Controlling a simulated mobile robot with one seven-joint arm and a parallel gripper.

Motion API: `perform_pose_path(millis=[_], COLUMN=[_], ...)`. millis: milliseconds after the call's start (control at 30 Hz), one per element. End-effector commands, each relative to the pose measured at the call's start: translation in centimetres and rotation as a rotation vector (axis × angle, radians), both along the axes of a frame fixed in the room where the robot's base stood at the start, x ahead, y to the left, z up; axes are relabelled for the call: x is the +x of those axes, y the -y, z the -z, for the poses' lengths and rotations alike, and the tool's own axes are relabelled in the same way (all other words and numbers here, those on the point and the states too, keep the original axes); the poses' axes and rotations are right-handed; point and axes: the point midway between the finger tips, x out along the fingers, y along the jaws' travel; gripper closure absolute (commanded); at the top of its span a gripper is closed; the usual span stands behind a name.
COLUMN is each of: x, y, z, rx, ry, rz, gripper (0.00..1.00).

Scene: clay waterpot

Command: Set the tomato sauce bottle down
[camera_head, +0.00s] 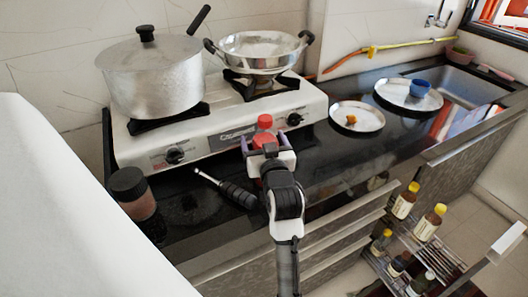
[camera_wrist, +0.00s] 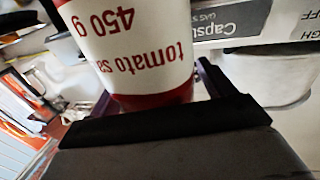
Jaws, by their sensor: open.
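The tomato sauce bottle (camera_head: 265,123) shows its red cap and top in the head view, just in front of the stove. My gripper (camera_head: 266,143) is there, with its purple fingers apart on either side of the bottle. In the wrist view the bottle (camera_wrist: 135,45) is close up, its white label with red print upside down, between the open fingers. My gripper hides the bottle's lower part in the head view, so I cannot tell whether its base rests on the black counter (camera_head: 330,150).
The stove (camera_head: 215,140) bears a lidded pot (camera_head: 155,75) and a steel pan (camera_head: 258,52). A dark-lidded jar (camera_head: 133,193) and a black-handled tool (camera_head: 238,194) lie left of my gripper. An open drawer with bottles (camera_head: 404,200) is below.

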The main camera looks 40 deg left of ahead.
Motion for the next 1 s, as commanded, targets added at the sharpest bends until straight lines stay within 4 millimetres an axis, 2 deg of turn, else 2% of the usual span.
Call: perform_pose_path(millis=[167,733,1000], x=[-0.01,-0.02,-0.01], y=[0.01,0.02,0.02], z=[-0.02,-0.24,-0.50], rx=[0.000,0.003,0.004], ry=[0.000,0.004,0.005], rz=[0.000,0.000,0.000], gripper=[0.18,0.93,0.93])
